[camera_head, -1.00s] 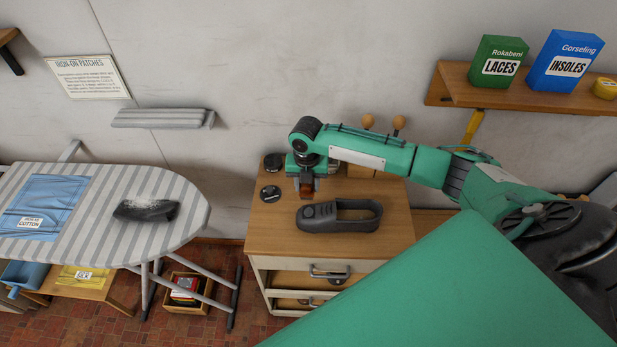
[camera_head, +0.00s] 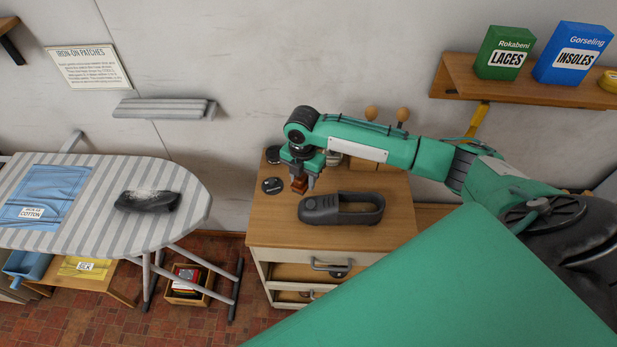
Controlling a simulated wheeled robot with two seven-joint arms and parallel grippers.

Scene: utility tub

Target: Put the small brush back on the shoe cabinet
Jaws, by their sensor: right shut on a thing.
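The shoe cabinet (camera_head: 280,234) has a wooden top and light drawers with dark handles. My right gripper (camera_head: 301,184) points down over the cabinet top, behind the dark shoe (camera_head: 341,209). It is shut on a small brown block-shaped thing, which looks like the small brush (camera_head: 299,186); it is partly hidden by the fingers. I cannot tell whether the brush touches the cabinet top. My left gripper is not in view.
Two dark round tins (camera_head: 272,186) lie left of the gripper. Wooden-knobbed things (camera_head: 371,113) stand behind my arm. The cabinet top's front left is clear.

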